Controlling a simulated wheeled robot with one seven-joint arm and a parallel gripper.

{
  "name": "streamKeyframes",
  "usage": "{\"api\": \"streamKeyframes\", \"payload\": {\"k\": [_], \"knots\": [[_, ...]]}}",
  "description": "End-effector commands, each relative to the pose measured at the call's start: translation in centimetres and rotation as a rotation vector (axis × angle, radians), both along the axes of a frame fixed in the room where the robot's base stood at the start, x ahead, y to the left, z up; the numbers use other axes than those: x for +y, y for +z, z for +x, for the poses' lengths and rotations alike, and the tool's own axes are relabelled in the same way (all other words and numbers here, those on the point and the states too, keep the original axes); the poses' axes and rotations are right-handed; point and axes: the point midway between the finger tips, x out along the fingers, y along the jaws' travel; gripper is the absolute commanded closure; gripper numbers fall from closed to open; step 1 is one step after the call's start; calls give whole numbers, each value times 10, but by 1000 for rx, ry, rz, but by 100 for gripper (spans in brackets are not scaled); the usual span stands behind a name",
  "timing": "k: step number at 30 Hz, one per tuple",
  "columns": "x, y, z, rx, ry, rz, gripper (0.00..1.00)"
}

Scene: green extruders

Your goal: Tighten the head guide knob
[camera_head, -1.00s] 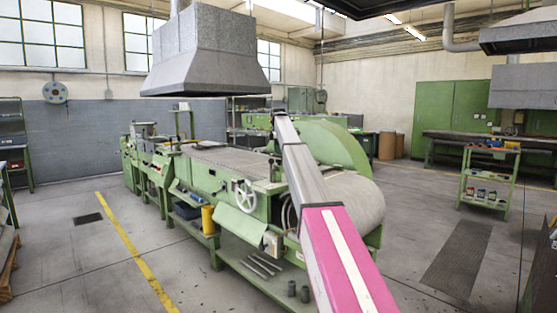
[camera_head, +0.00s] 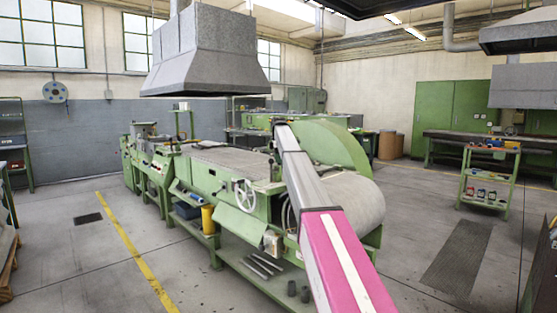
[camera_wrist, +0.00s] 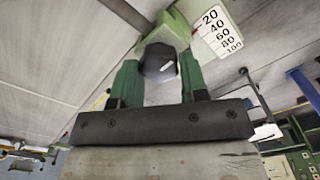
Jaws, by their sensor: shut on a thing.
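In the wrist view a dark, faceted head guide knob (camera_wrist: 157,60) with a small pale mark sits on a green bracket (camera_wrist: 172,27). My gripper (camera_wrist: 159,66) has its two green fingers on either side of the knob and is shut on it. A white scale plate (camera_wrist: 217,31) numbered 20 to 100 is just right of the knob. In the head view my arm reaches over the green extruder machine (camera_head: 238,222); the gripper and knob cannot be made out there.
A grey hood (camera_head: 205,55) hangs above the machine. A handwheel (camera_head: 245,196) sticks out of its near side. A green trolley (camera_head: 489,178) with bottles stands at the right. The floor left of the machine is mostly clear.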

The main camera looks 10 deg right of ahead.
Motion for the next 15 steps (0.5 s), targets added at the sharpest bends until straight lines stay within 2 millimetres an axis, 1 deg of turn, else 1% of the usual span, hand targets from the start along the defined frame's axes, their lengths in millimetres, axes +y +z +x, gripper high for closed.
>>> {"api": "streamKeyframes", "payload": {"k": [8,15], "knots": [[0,0,1,-1,-99,0,83],[0,1,1,-1,-291,0,83]]}}
